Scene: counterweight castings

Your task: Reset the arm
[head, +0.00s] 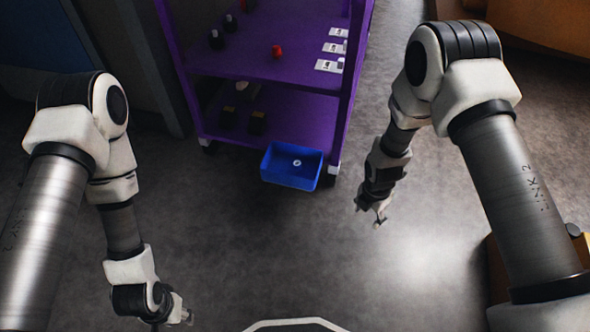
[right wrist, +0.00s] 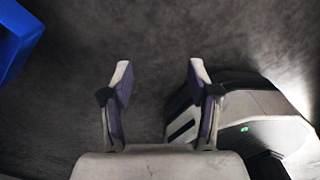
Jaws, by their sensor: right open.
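My right gripper (head: 371,212) hangs over the bare floor, to the right of the blue bin in the head view. In the right wrist view the right gripper (right wrist: 158,75) has its two fingers spread apart with nothing between them. My left gripper (head: 182,318) is low at the bottom left of the head view. Its fingers are small and dark there, so I cannot tell whether they are open or shut. Both arms are bent and point downward.
A purple shelf cart (head: 228,58) stands ahead, with black and red pieces and white cards on top and dark pieces on its lower shelf. A blue bin (head: 270,172) is at its front. Grey floor (head: 270,240) is clear between my arms.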

